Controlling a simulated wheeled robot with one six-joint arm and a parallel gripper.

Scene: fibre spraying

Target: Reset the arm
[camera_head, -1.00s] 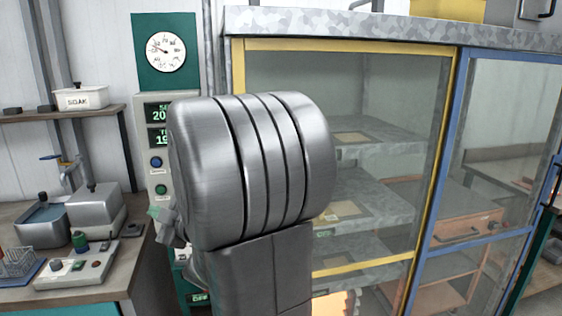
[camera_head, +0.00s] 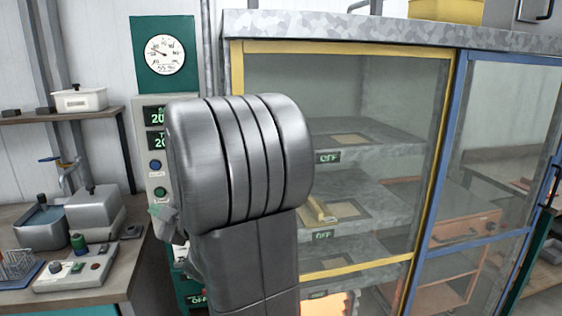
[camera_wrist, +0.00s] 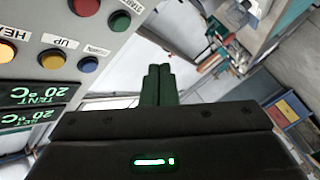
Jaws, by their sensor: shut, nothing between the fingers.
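My gripper (camera_wrist: 158,72) shows in the wrist view, with its two green fingers together and nothing between them. It points out over the floor, apart from the control panel (camera_wrist: 70,45) at its left, which carries coloured buttons and green temperature displays. In the head view my grey metal arm fills the middle and hides the fingers. The same panel (camera_head: 158,190) stands partly behind the arm.
A glass-fronted cabinet (camera_head: 237,150) with yellow and blue frames and metal shelves stands at the right. A bench (camera_head: 95,293) with a control box and metal vessels is at the left. A dial gauge (camera_head: 165,54) hangs above the panel.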

